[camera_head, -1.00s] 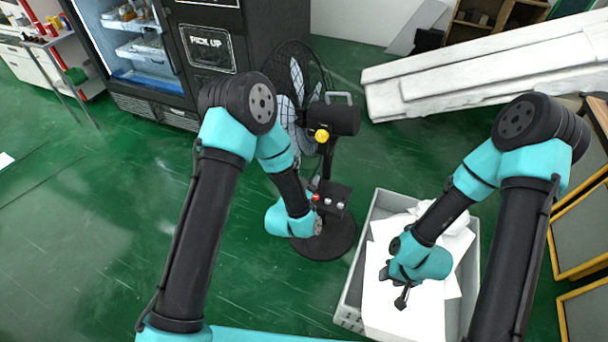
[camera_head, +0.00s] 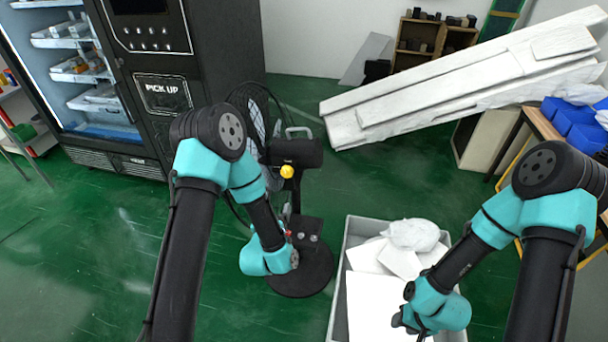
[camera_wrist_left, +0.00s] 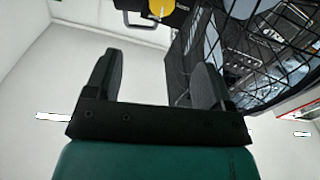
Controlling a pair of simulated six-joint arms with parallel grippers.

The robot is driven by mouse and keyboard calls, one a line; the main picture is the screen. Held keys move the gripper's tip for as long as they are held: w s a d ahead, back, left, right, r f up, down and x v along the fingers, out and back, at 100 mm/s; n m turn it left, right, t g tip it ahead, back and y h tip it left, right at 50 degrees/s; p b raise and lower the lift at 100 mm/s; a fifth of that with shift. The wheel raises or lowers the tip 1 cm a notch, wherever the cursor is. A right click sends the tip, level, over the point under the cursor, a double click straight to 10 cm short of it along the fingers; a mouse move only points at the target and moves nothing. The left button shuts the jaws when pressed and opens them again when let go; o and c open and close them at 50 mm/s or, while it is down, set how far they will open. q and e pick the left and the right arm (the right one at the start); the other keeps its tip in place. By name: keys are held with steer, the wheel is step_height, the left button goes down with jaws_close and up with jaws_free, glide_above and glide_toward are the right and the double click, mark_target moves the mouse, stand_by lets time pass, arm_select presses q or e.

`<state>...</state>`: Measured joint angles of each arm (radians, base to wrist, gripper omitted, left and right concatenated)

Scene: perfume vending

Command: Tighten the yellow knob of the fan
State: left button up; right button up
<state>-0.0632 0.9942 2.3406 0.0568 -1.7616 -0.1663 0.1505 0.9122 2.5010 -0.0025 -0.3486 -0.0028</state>
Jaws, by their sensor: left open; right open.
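The yellow knob (camera_head: 287,171) is on the black motor housing (camera_head: 296,153) of the black standing fan, whose round base (camera_head: 303,276) rests on the green floor. In the left wrist view the knob (camera_wrist_left: 161,8) shows at the top edge, beyond my left gripper (camera_wrist_left: 158,70). That gripper is open and empty, with a clear gap between its fingers and the knob. In the head view my left arm hides part of the fan, and the left fingers are hidden behind the arm. My right gripper (camera_head: 408,322) hangs over the grey crate, its fingers small and partly hidden.
The grey crate (camera_head: 340,292) with white sheets and a plastic bag (camera_head: 412,235) stands right of the fan. A black vending machine (camera_head: 160,90) stands behind at left. Long white foam pieces (camera_head: 460,85) lie at the back right. Green floor is clear at the left.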

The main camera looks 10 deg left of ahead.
mark_target(286, 173)
arm_select(q)
steer(key=shift+a, duration=0.15)
steer(key=w, duration=1.7)
steer(key=shift+w, duration=0.2)
steer(key=c, duration=0.9)
